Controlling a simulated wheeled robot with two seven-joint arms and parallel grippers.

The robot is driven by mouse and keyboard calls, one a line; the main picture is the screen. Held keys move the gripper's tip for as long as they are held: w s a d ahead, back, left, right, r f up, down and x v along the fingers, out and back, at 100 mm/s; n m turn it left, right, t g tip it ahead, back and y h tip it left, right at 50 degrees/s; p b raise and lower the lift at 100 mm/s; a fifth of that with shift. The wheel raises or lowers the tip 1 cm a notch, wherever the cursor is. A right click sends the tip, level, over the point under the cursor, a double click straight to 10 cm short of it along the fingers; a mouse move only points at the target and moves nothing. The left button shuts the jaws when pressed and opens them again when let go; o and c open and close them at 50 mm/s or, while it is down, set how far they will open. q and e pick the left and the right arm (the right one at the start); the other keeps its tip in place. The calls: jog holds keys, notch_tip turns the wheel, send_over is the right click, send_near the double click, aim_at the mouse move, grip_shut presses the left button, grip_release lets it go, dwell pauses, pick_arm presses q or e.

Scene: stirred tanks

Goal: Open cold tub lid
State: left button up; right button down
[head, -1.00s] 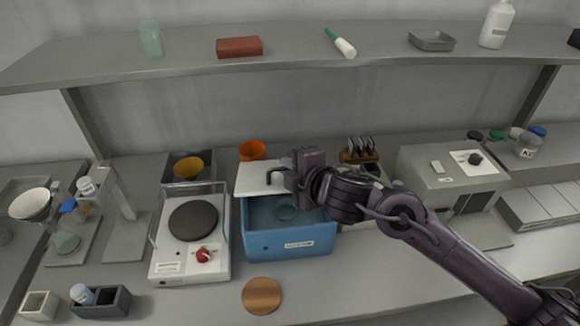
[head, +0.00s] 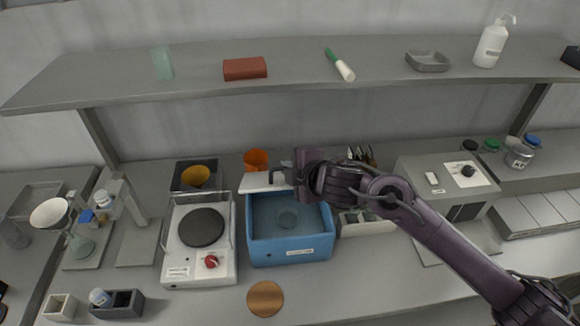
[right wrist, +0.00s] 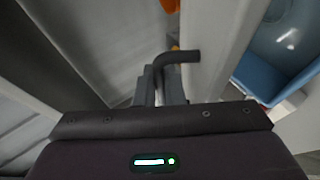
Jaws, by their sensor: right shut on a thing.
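The cold tub (head: 262,252) is a blue open box with a white label, on the bench in the head view. A round clear item (head: 288,219) is inside it. Its white lid (head: 256,183) is raised and tilted along the tub's back edge, so the inside is exposed. My right gripper (head: 285,172) is at the lid's right part, shut on its dark handle. In the right wrist view the fingers (right wrist: 159,88) close on the bent dark handle (right wrist: 181,57), with the pale lid (right wrist: 218,50) beside it and the blue tub (right wrist: 262,76) at right. My left gripper is not in view.
A hotplate (head: 178,270) with a red knob stands left of the tub. An orange cup (head: 256,158) is behind the lid. A brown disc (head: 265,299) lies in front. A grey machine (head: 428,178) stands at right. A shelf (head: 300,80) spans above.

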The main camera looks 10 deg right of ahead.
jog(key=c, duration=1.8)
grip_release()
jog(key=v, duration=0.7)
jog(key=shift+s+d, duration=0.2)
jog(key=shift+s, duration=0.05)
jog(key=shift+r, duration=0.15)
